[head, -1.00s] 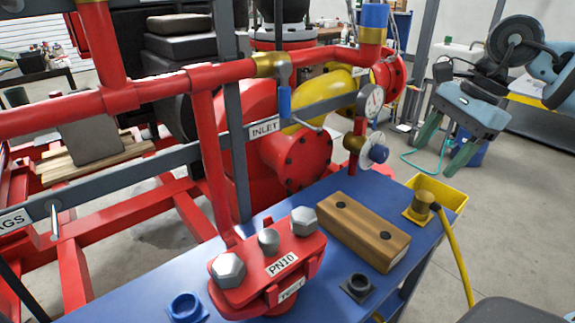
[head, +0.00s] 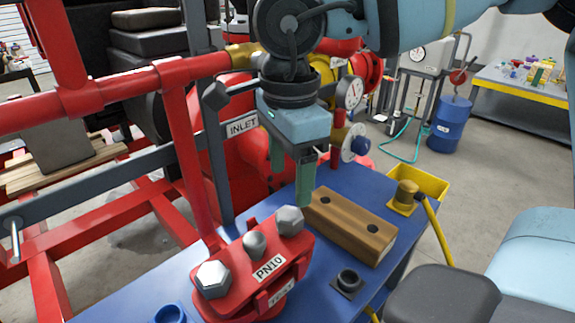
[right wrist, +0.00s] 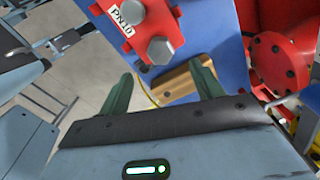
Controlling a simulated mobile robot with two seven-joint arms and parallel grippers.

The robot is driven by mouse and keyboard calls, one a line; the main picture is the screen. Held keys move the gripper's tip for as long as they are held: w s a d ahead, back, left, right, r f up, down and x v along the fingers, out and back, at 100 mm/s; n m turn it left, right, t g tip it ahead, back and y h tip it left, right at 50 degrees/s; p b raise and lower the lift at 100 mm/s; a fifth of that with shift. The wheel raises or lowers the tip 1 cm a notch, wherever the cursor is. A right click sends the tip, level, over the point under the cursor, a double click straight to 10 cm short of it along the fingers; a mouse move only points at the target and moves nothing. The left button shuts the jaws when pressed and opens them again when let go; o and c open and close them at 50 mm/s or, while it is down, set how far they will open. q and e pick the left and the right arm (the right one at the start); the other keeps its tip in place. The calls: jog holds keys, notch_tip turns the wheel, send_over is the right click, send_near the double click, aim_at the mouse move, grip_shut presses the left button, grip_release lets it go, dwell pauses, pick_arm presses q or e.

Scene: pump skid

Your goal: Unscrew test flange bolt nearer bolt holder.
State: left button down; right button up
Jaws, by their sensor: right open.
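The red test flange (head: 262,272), labelled PN10, stands on the blue bench top. It carries a grey hex bolt (head: 289,221) on the side by the wooden bolt holder (head: 350,226), another hex bolt (head: 213,279) at the far end, and a smaller grey stud (head: 255,245) between. The holder has two dark, empty-looking holes. My right gripper (head: 291,178) is open and empty, pointing down above and behind the nearer bolt, apart from it. In the right wrist view the nearer bolt (right wrist: 160,50) shows beyond the open fingers (right wrist: 164,85). My left gripper is not in view.
A black socket (head: 348,281) and a blue ring (head: 172,314) sit on the bench (head: 325,292). A yellow tray (head: 431,184) is at its right end. The red pipe (head: 187,150), gauge (head: 349,93) and grey post stand close to my right gripper.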

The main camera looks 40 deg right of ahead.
aim_at(290, 217)
jog(key=shift+f, duration=3.75)
jog(key=c, duration=1.1)
jog(key=o, duration=0.3)
jog(key=c, duration=0.3)
